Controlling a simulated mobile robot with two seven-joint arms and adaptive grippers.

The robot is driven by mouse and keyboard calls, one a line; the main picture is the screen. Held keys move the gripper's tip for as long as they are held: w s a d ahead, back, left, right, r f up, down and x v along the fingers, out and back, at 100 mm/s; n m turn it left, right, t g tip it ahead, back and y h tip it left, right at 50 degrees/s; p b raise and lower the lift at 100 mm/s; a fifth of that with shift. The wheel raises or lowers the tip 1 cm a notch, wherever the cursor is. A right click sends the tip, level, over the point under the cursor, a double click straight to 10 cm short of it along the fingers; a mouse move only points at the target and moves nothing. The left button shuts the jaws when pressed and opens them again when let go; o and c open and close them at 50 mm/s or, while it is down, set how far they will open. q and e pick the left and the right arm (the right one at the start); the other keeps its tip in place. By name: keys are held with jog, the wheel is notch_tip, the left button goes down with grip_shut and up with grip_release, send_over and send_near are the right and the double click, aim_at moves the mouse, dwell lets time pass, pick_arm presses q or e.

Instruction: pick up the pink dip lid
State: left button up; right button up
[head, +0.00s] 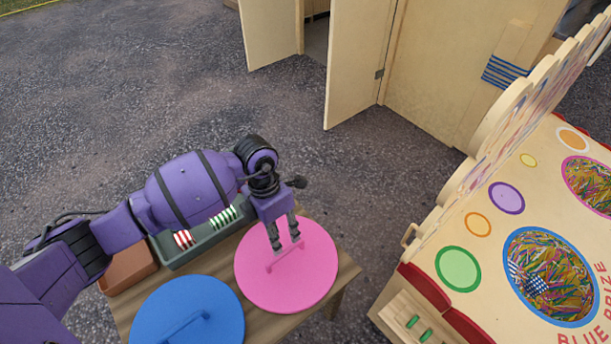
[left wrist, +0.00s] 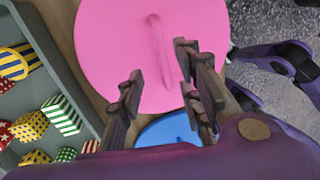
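The pink dip lid (head: 305,288) is a flat round disc with a raised bar handle (head: 287,261), lying at the right end of a wooden table. It also shows in the left wrist view (left wrist: 112,35). My left gripper (head: 286,247) points down over the lid, close to its handle. In the left wrist view the two dark fingers (left wrist: 160,68) are apart, with the handle lined up in the gap between them. I cannot tell how far the fingertips are above the lid.
A blue lid (head: 180,312) lies beside the pink one. A grey-green tray (head: 190,254) of striped and patterned sweets and a brown box (head: 130,268) stand behind the blue lid. A painted prize stall (head: 445,235) stands right of the table, across a gap of asphalt.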

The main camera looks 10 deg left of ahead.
aim_at(284, 252)
pick_arm(q)
jog(key=shift+s+d+f, duration=0.1)
jog(key=shift+s+f, duration=0.15)
jog(key=shift+f, duration=0.3)
jog(key=shift+s+d+f, duration=0.1)
jog(key=shift+s+f, duration=0.1)
jog(key=shift+f, duration=0.35)
jog(key=f, duration=0.4)
jog(key=shift+s+d+f, duration=0.25)
jog(key=shift+s+d, duration=0.15)
jog(key=shift+f, duration=0.45)
grip_shut()
pick_arm(e)
jog(key=shift+s+f, duration=0.35)
jog(key=shift+s, duration=0.05)
pick_arm(q)
jog(key=shift+r, duration=0.1)
